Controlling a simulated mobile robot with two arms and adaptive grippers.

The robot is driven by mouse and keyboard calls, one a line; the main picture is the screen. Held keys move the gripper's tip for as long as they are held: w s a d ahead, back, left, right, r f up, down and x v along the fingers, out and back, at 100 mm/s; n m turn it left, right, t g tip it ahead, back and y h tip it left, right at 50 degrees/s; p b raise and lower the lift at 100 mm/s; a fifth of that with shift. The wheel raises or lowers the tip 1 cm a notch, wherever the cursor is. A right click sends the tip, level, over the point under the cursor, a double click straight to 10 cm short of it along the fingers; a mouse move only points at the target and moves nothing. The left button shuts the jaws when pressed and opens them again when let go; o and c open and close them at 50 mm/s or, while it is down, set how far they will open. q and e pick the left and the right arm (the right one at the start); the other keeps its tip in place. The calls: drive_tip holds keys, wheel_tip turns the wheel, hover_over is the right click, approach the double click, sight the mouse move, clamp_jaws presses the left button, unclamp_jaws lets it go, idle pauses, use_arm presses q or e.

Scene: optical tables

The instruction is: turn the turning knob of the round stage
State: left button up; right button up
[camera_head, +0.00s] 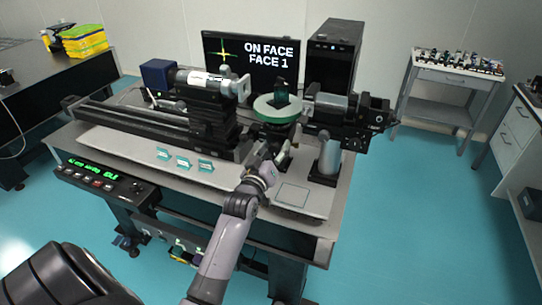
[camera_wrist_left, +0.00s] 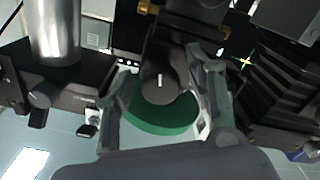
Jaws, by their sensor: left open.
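The round stage (camera_head: 278,109) has a pale green disc with a small dark part standing on top. In the left wrist view its green disc (camera_wrist_left: 160,124) shows darker. The turning knob (camera_wrist_left: 158,88) is a black round knob with a white line mark, which looks upright in that view. My left gripper (camera_head: 274,158) is in front of the stage at the table's near side. In the wrist view my left gripper (camera_wrist_left: 160,78) is open, with one finger on each side of the knob and gaps visible. In the head view I cannot make out the knob near the gripper. My right gripper is not in view.
A grey cylinder (camera_head: 329,157) stands close to the right of the gripper. Black rail mounts (camera_head: 208,115) are at left, with several small glass plates (camera_head: 183,162) on the table. A monitor (camera_head: 250,62) reads "ON FACE FACE 1". A bare marked square (camera_head: 292,195) lies at front right.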

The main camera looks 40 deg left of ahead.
use_arm(q)
drive_tip(key=v, duration=1.1)
drive_tip(key=shift+s, duration=0.4)
drive_tip(key=shift+f, duration=0.1)
drive_tip(key=s+d+f+m+g+h, duration=0.4)
drive_tip(key=s+d+f+m+g, duration=0.2)
drive_tip(key=d+f, duration=0.35)
drive_tip(key=s+d+f+m+g, duration=0.2)
drive_tip(key=s+f+g, duration=0.15)
drive_tip(key=s, duration=0.45)
drive_tip(key=s+d+f+m+g, duration=0.3)
drive_tip(key=s+g, duration=0.1)
drive_tip(key=s, duration=0.4)
wheel_tip(320, 180, down, 28)
drive_tip(key=s+g, duration=0.2)
drive_tip(key=s, duration=0.1)
drive_tip(key=s+a+f+b, duration=0.1)
drive_tip(key=s+a+f, duration=0.2)
drive_tip(key=s+f, duration=1.2)
drive_tip(key=shift+s+f+g, duration=0.4)
drive_tip(key=shift+s+g, duration=0.05)
drive_tip(key=shift+s, duration=0.1)
